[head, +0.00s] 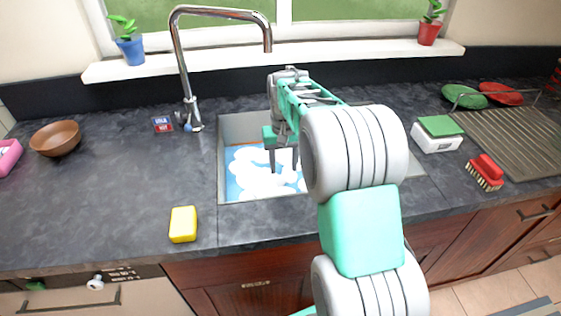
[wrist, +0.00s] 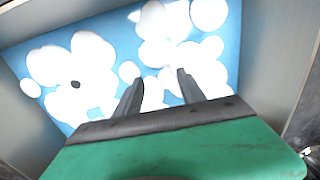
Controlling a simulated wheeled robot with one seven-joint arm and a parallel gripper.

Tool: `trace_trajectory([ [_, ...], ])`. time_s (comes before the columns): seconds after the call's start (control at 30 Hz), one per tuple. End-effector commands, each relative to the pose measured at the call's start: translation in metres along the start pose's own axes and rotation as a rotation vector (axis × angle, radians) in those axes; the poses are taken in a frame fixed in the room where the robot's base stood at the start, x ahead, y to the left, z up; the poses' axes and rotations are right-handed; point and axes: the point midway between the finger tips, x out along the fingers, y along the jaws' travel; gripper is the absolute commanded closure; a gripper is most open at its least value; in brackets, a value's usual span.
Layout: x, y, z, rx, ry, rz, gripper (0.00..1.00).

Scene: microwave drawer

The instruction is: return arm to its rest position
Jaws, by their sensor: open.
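My gripper (head: 283,160) hangs from my arm over the sink (head: 237,125), with its fingers pointing down. The wrist view also shows my gripper (wrist: 160,88) with its two dark fingers apart and nothing between them. Below the fingers is blue water with white foam (head: 262,175), which fills much of the wrist view (wrist: 75,75). I cannot tell whether the fingertips touch the foam. My arm hides the right part of the sink in the head view.
A tall faucet (head: 181,70) stands behind the sink. A yellow sponge (head: 183,224) lies front left, a brown bowl (head: 56,138) far left. A scrub brush (head: 486,172), a green-topped block (head: 437,134) and a drainboard (head: 515,140) are right. The left counter has free room.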

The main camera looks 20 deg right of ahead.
Motion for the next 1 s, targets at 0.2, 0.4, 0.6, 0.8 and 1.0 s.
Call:
trace_trajectory([
  [0.2, -0.016, -0.007, 0.013, -0.017, 0.024, -0.001, 0.53],
  [0.4, -0.068, -0.037, 0.103, -0.107, 0.146, -0.009, 0.53],
  [0.6, -0.069, -0.051, 0.192, -0.191, 0.258, -0.025, 0.53],
  [0.8, -0.059, -0.052, 0.214, -0.212, 0.284, -0.03, 0.53],
  [1.0, -0.059, -0.052, 0.214, -0.211, 0.281, -0.03, 0.53],
])
